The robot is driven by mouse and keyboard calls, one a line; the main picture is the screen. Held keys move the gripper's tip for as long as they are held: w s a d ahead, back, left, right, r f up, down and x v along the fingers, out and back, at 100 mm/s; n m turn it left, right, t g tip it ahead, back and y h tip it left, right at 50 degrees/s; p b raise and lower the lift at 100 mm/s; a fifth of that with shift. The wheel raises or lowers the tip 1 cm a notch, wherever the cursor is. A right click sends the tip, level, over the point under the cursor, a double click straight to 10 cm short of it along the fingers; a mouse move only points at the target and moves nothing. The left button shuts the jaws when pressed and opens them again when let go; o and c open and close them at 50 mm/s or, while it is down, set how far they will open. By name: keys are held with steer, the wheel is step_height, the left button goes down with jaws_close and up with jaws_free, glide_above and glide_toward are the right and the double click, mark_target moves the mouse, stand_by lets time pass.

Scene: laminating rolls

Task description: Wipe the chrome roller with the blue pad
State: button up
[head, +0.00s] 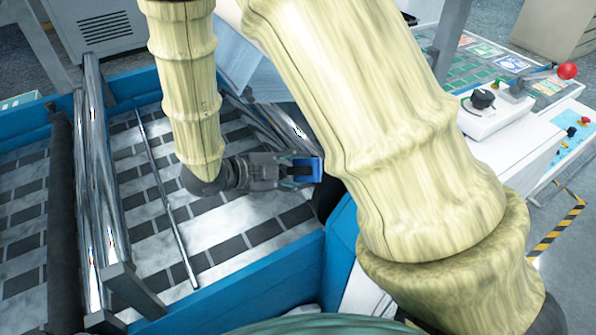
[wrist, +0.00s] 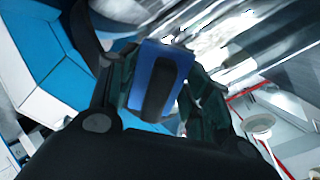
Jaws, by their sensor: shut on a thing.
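The blue pad (head: 305,163) has a dark strip across it and sits at the end of my gripper (head: 296,174). In the wrist view my gripper (wrist: 160,100) is shut on the blue pad (wrist: 181,66), a finger on each side. Shiny chrome roller surface (wrist: 235,45) lies just beyond the pad at the upper right of the wrist view. In the head view a chrome roller (head: 284,122) runs slanting just above the gripper, partly hidden by my arm. I cannot tell whether the pad touches it.
More chrome rollers (head: 97,190) and a dark roller (head: 60,220) stand at the left. A thin metal rod (head: 165,195) crosses the striped bed. A blue frame wall (head: 230,292) edges the bed. A control panel with a red knob (head: 567,71) is at the right.

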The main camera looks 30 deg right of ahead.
mark_target(285, 143)
steer(key=shift+w+d+p, duration=0.2)
steer(key=shift+w+p, duration=0.25)
steer(key=shift+w, duration=2.35)
steer(key=shift+w+d+p, duration=0.15)
steer(key=shift+w+p, duration=0.25)
steer(key=shift+w, duration=2.35)
steer(key=shift+p+v, duration=1.05)
steer(key=shift+v, duration=1.95)
steer(key=p+v, duration=0.1)
steer(key=v, duration=0.2)
steer(key=shift+d+f, duration=0.1)
steer(key=shift+b+x, duration=0.9)
steer(key=shift+x, duration=2.5)
